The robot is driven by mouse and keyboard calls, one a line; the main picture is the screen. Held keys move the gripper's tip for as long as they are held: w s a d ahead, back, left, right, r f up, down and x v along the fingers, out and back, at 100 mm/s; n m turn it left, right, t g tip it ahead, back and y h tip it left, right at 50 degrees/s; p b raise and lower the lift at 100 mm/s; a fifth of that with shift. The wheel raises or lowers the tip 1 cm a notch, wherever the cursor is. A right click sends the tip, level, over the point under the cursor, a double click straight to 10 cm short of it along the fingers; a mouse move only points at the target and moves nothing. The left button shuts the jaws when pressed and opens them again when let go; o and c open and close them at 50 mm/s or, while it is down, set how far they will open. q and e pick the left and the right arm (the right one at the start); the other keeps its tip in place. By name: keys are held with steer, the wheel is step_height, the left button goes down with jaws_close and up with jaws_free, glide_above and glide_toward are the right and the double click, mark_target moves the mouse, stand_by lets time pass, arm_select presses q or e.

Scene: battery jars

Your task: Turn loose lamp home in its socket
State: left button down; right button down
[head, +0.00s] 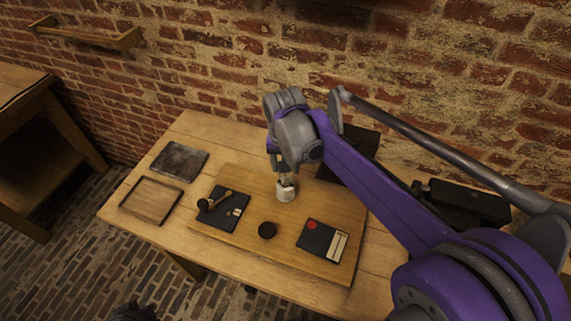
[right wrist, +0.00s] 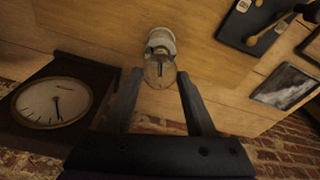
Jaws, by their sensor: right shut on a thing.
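The lamp (right wrist: 160,73) is a small clear glass bulb, seen end-on in the right wrist view. It stands in a white round socket (head: 285,194) on the wooden board; the socket also shows in the right wrist view (right wrist: 160,36). My right gripper (head: 285,178) is over the socket, its two fingers on either side of the bulb, shut on it. The fingers and wrist hide most of the lamp in the head view. How deep its base sits in the socket I cannot tell.
A dial meter (right wrist: 55,103) stands close by the gripper. Two trays (head: 152,200) (head: 180,161) lie left.

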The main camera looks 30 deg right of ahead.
steer(key=m, duration=0.5)
steer(key=shift+m+g, duration=0.3)
steer(key=shift+c, duration=0.7)
jaws_free()
step_height(320, 180, up, 11)
steer(key=a+p, duration=0.1)
steer(key=shift+s, duration=0.3)
steer(key=shift+a+f, duration=0.1)
steer(key=shift+f, duration=0.05)
